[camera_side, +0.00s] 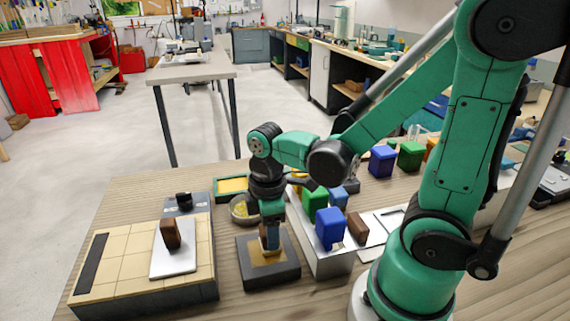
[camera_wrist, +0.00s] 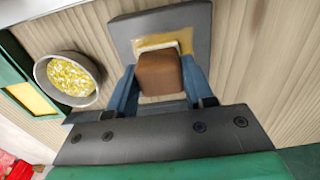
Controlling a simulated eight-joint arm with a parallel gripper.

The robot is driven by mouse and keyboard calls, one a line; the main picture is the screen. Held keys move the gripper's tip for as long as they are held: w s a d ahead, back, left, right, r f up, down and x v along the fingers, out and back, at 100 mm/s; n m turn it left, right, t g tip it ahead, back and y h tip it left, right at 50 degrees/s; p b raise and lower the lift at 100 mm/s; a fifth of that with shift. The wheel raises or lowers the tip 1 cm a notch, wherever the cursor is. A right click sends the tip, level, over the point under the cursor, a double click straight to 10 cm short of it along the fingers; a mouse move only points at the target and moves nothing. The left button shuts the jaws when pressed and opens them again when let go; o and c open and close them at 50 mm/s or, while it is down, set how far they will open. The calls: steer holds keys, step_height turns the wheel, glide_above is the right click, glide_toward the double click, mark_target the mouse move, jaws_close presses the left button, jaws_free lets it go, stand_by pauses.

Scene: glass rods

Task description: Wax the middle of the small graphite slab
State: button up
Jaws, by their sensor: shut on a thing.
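The small graphite slab (camera_side: 270,281) is a dark square block on the wooden table, with a yellowish-tan patch (camera_side: 264,260) on the middle of its top. It also shows in the wrist view (camera_wrist: 186,18), where the patch surrounds the far end of the held block. My gripper (camera_side: 270,243) points down over the middle of the slab, shut on a brown block (camera_wrist: 161,75) with a pale strip at its far edge. The block's lower end appears to be on or just above the patch; contact is hidden.
A tiled board (camera_side: 110,285) with a white plate (camera_side: 174,262) and another brown block (camera_side: 170,233) is at left. A bowl of yellow bits (camera_wrist: 72,78) is behind the slab. A grey rack (camera_side: 333,264) with blue and green blocks stands close on the right.

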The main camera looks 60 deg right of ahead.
steer(key=shift+w+a+f, duration=0.15)
steer(key=shift+w+a, duration=0.45)
steer(key=shift+w, duration=0.05)
steer(key=shift+w+a+r, duration=0.25)
steer(key=shift+w+a, duration=0.65)
steer(key=shift+a, duration=0.1)
step_height(320, 180, up, 8)
steer(key=shift+f, duration=0.2)
